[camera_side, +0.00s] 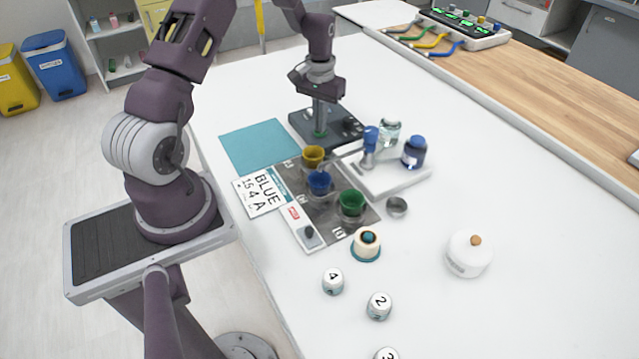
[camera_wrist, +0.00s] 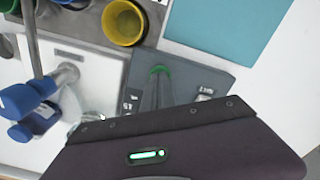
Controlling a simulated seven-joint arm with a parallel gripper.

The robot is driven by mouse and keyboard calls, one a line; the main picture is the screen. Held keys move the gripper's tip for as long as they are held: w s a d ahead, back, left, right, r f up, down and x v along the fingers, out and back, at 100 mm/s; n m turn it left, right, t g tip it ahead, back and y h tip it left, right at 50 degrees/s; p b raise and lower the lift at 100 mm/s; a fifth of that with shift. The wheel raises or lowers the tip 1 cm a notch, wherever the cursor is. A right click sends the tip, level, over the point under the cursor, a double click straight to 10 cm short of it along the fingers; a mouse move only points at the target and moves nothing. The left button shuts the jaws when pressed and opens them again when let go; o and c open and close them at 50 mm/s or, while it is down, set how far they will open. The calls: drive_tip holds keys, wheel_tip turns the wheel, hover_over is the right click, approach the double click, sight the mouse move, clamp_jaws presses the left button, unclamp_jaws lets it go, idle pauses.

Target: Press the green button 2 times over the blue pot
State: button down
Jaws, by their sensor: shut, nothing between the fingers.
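My gripper (camera_side: 319,132) is shut and empty, pointing down at the dark grey device (camera_side: 301,122). Its fingertips are at the green button (camera_side: 320,136), touching it or just above it; I cannot tell which. In the wrist view the fingers (camera_wrist: 159,78) cover most of the green button (camera_wrist: 160,69), leaving a green rim showing on the grey device (camera_wrist: 207,78). The blue pot (camera_side: 320,184) stands on a grey mat (camera_side: 318,214), between a yellow pot (camera_side: 313,154) and a green pot (camera_side: 352,202). The yellow pot (camera_wrist: 124,22) also shows in the wrist view.
A white tray (camera_side: 395,187) with a blue-topped stamp-like tool (camera_side: 369,146) and a blue jar (camera_side: 414,152) stands right of the pots. A card reading "BLUE 15 4 A" (camera_side: 261,192) lies left. Numbered white pieces, a small metal cup (camera_side: 397,207) and a white lidded pot (camera_side: 468,254) stand nearer.

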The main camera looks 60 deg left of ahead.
drive_tip(key=shift+r, duration=1.4)
wheel_tip(320, 180, up, 6)
